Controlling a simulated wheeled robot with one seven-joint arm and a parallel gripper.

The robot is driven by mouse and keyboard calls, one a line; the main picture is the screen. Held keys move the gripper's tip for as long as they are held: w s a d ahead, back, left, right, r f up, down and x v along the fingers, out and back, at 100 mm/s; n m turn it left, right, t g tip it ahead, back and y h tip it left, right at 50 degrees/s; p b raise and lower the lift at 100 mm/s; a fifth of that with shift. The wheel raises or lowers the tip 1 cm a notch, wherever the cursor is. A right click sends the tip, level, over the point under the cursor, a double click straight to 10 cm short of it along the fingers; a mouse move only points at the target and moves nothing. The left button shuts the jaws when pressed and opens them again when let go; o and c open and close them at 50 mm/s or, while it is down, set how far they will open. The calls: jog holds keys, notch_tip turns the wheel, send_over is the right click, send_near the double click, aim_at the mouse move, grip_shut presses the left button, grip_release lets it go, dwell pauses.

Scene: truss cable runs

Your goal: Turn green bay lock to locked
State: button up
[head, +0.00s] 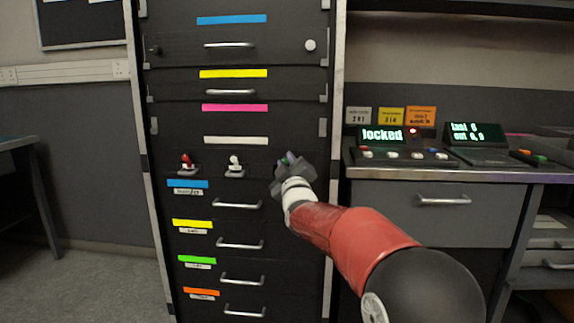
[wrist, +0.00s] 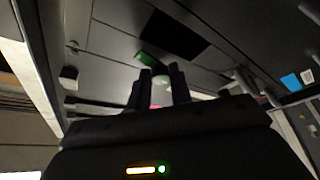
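A tall dark drawer cabinet (head: 170,120) stands ahead, with a row of small bay locks across its middle. A red-topped lock (head: 186,162) and a white lock (head: 235,163) stand clear to the left of my gripper (head: 290,163). A small bit of green (head: 283,158) shows at my gripper, which mostly hides whatever is behind it. In the wrist view, a green patch (wrist: 148,60) lies just beyond the two fingertips of my gripper (wrist: 161,70). The fingers stand apart with a narrow gap, and I see nothing held between them. I cannot tell how the green lock is turned.
A lit display (head: 382,135) on the right-hand bench reads "locked", with a red lamp (head: 413,131) beside it. A second display (head: 474,132) stands farther right. Drawer handles (head: 238,204) stick out below the locks. Open floor (head: 75,275) lies at left.

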jog(key=shift+f, duration=0.1)
grip_shut()
jog(key=shift+f, duration=0.15)
jog(key=m+h+b, duration=0.1)
jog(key=m+h, duration=0.3)
jog(key=m, duration=0.4)
jog(key=m+h+b, duration=0.1)
jog(key=m+h, duration=0.2)
jog(key=m, duration=0.5)
jog(key=a+m+h+b, duration=0.1)
jog(key=m+h, duration=0.3)
jog(key=m, duration=0.5)
jog(key=shift+g+h, duration=0.3)
